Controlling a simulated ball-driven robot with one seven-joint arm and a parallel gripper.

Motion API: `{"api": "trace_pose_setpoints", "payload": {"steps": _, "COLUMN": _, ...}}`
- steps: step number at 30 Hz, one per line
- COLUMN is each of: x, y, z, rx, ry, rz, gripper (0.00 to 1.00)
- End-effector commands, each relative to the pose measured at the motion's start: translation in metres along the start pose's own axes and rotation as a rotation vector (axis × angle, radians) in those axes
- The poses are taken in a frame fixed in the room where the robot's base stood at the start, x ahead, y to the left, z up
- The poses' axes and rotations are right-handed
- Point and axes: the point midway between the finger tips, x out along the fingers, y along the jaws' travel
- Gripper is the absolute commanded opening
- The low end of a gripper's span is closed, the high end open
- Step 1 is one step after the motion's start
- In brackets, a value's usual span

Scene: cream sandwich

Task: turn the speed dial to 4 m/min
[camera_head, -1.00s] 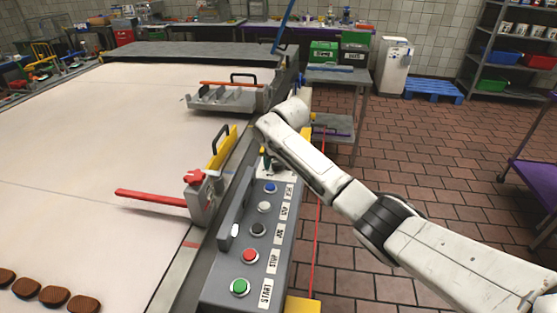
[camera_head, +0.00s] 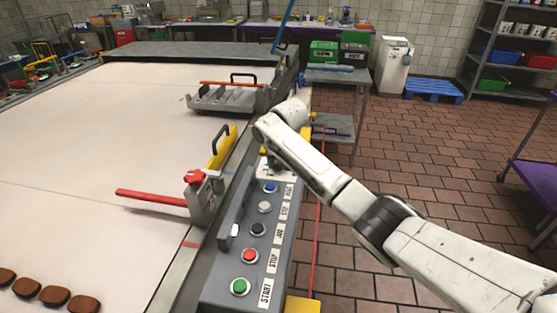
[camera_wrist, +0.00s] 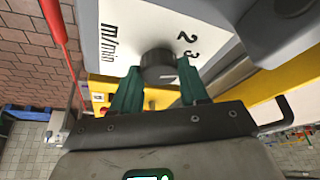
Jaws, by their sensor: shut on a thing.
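The speed dial is a dark round knob (camera_wrist: 158,66) on a white scale plate (camera_wrist: 125,35) in the wrist view. The plate shows "m/min" and the numbers 2 and 3; the rest of the scale and the pointer are hidden or out of view. My gripper (camera_wrist: 158,80) has its two green fingers on either side of the knob, shut on it. In the head view my gripper (camera_head: 268,163) is small and partly hidden by my arm at the far end of the grey control panel (camera_head: 215,285), and the knob itself cannot be made out.
The panel carries a green START button (camera_head: 240,287), a red STOP button (camera_head: 249,255) and other buttons. A red-handled guide (camera_head: 150,197) stands left of the panel over the wide pale belt (camera_head: 80,150). Brown biscuits (camera_head: 54,296) lie at the front left.

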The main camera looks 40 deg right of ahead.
Motion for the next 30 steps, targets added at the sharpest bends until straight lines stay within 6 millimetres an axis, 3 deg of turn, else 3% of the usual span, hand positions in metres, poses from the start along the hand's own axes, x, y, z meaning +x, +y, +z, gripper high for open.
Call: {"api": "trace_pose_setpoints", "payload": {"steps": 30, "x": 0.0016, "y": -0.0041, "z": -0.0005, "rx": 0.577, "ry": -0.002, "rz": 0.239, "gripper": 0.13}}
